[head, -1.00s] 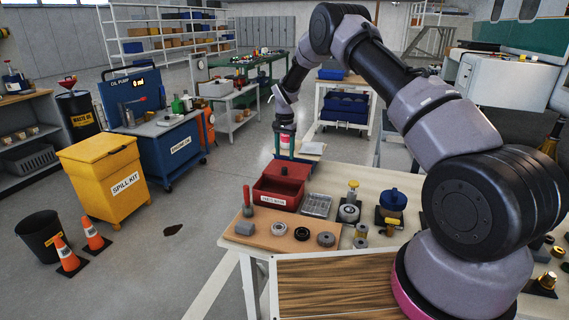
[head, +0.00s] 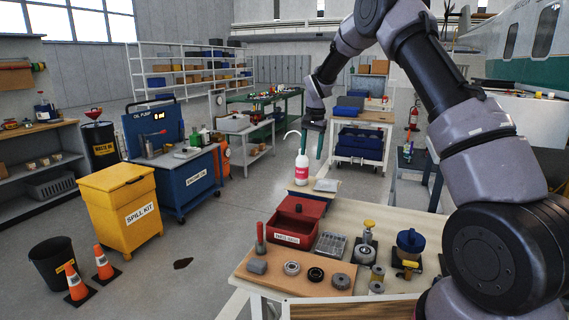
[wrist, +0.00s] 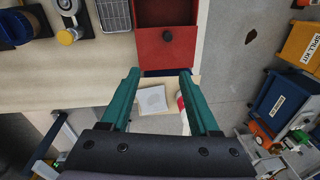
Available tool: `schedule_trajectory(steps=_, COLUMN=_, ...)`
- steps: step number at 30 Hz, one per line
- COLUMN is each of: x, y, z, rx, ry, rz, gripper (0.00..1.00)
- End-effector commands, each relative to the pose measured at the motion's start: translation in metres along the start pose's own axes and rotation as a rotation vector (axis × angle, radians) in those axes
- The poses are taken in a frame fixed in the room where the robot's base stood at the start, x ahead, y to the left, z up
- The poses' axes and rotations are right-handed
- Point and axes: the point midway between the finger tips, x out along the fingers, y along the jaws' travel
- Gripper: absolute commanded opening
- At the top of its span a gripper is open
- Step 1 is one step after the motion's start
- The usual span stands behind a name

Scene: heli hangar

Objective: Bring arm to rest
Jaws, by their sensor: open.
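My gripper (head: 322,141) is raised above the far end of the workbench in the head view, fingers pointing down. In the wrist view its two green fingers (wrist: 163,85) are spread apart with nothing between them. Below it, a white bottle with a red label (head: 302,170) stands at the bench's far end, beside a pale cloth or pad (head: 327,185). The bottle shows partly behind a finger in the wrist view (wrist: 182,103). My arm arches up from the right side of the head view.
The workbench (head: 385,222) holds a red parts box (head: 290,230), a wire tray (head: 331,245), and a wooden board (head: 281,274) with several round parts. A yellow spill kit bin (head: 121,210), blue cart (head: 186,177) and cones stand left. Open floor lies between.

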Motion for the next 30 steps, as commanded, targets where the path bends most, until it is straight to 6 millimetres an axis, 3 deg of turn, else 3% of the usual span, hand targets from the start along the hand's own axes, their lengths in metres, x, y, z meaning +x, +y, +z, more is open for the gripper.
schedule_trajectory(steps=1, x=-0.033, y=0.011, z=0.003, rx=-0.003, ry=0.017, rz=-0.023, gripper=0.62)
schedule_trajectory(steps=6, x=-0.116, y=0.051, z=0.023, rx=-0.026, ry=0.063, rz=-0.085, gripper=0.62)
schedule_trajectory(steps=15, x=-0.227, y=0.135, z=0.086, rx=-0.067, ry=0.16, rz=-0.183, gripper=0.62)
schedule_trajectory(steps=22, x=-0.276, y=0.202, z=0.151, rx=-0.101, ry=0.247, rz=-0.246, gripper=0.62)
schedule_trajectory(steps=30, x=-0.289, y=0.27, z=0.232, rx=-0.141, ry=0.354, rz=-0.306, gripper=0.62)
